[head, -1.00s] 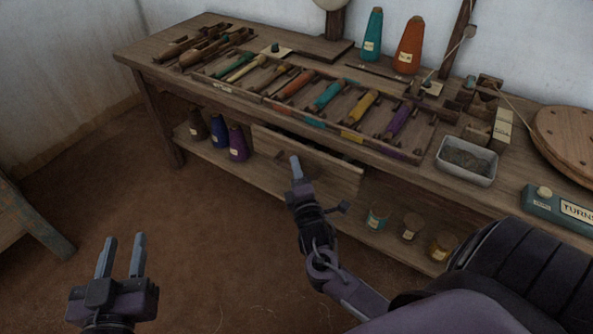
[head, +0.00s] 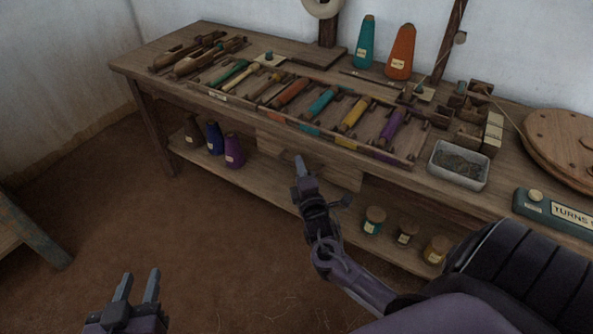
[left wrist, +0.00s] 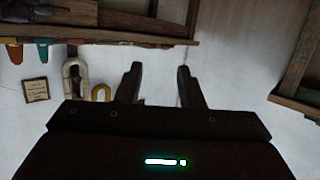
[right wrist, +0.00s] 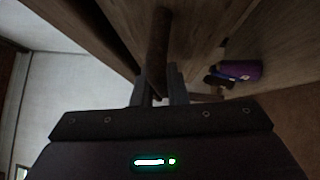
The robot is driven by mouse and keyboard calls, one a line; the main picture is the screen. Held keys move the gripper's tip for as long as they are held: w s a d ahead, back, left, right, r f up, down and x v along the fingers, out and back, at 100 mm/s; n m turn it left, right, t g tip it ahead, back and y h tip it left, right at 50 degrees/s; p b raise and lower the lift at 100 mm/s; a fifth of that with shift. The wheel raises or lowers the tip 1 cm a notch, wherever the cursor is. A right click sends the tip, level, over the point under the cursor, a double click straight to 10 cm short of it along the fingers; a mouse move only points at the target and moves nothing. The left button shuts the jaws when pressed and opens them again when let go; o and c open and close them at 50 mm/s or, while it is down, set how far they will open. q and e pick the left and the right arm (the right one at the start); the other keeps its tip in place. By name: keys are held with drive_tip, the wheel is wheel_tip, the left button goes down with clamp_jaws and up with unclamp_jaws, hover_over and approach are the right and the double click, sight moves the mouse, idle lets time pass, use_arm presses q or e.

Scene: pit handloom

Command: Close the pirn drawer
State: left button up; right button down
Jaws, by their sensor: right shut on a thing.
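The pirn drawer (head: 336,174) is under the bench top; its plain wooden front shows in the head view. How far it stands out is hard to tell. My right gripper (head: 299,162) is at the drawer front, its fingers pointing at it. In the right wrist view the fingers (right wrist: 159,88) are shut on a brown wooden bar (right wrist: 159,42), which looks like the drawer's handle; the grip hides part of it. My left gripper (head: 137,287) is open and empty, low over the floor, far from the drawer.
The bench top (head: 130,64) carries a rack of coloured pirns, cones and a metal tray (head: 459,164). The shelf below holds a purple cone (head: 234,151) left of the drawer and small jars (head: 374,220) to its right. The floor in front is clear.

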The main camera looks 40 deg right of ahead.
drive_tip(key=c, duration=1.8)
unclamp_jaws()
drive_tip(key=shift+d+r, duration=0.1)
drive_tip(key=shift+d, duration=0.1)
drive_tip(key=o, duration=0.3)
drive_tip(key=shift+w, duration=0.1)
use_arm(q)
drive_tip(key=shift+w+d, duration=0.1)
use_arm(e)
drive_tip(key=shift+o, duration=0.2)
